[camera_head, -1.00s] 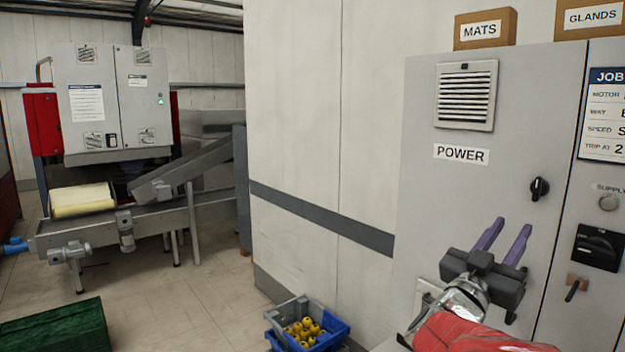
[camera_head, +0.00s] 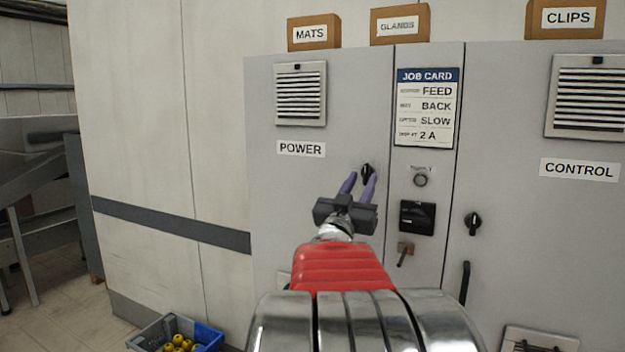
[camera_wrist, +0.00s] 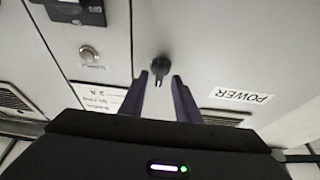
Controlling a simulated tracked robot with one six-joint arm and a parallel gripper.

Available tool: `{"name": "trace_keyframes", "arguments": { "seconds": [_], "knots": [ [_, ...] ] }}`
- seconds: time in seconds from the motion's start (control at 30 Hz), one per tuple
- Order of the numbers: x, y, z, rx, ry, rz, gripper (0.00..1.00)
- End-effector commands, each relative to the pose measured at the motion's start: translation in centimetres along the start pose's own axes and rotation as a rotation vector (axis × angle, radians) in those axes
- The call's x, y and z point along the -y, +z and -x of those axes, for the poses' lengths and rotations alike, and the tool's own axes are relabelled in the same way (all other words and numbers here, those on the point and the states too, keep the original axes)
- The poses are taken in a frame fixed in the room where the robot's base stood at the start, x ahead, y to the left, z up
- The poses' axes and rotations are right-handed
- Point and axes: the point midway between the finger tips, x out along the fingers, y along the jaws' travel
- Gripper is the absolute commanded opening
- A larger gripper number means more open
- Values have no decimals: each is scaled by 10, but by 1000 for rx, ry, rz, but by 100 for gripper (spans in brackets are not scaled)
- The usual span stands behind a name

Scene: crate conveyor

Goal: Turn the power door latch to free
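The power door latch (camera_head: 367,171) is a small black knob on the grey power door (camera_head: 290,205), right of the POWER label (camera_head: 301,149). My gripper (camera_head: 358,184) is in front of the door with its two purple fingers pointing at the latch. The fingers are apart and nothing is between them. In the wrist view the latch (camera_wrist: 160,66) shows just past the fingertips, roughly centred between them, with its pointer end towards the gripper. My gripper (camera_wrist: 159,82) looks open there. I cannot tell whether either finger touches the latch.
A blue crate (camera_head: 207,336) with yellow parts stands on the floor at lower left.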

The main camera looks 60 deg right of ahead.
Motion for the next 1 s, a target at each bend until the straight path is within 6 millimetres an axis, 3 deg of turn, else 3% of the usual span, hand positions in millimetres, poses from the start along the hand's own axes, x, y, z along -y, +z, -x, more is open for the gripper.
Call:
{"name": "trace_keyframes", "arguments": {
  "seconds": [0.2, 0.47, 0.9, 1.0],
  "knots": [
    [0, 0, -14, 1, 0, 0, 30],
    [0, 0, -15, 0, 0, -1, 30],
    [1, 0, -14, 1, -1, -1, 0],
    [1, 0, -14, 1, -2, -1, 0]
  ]
}}
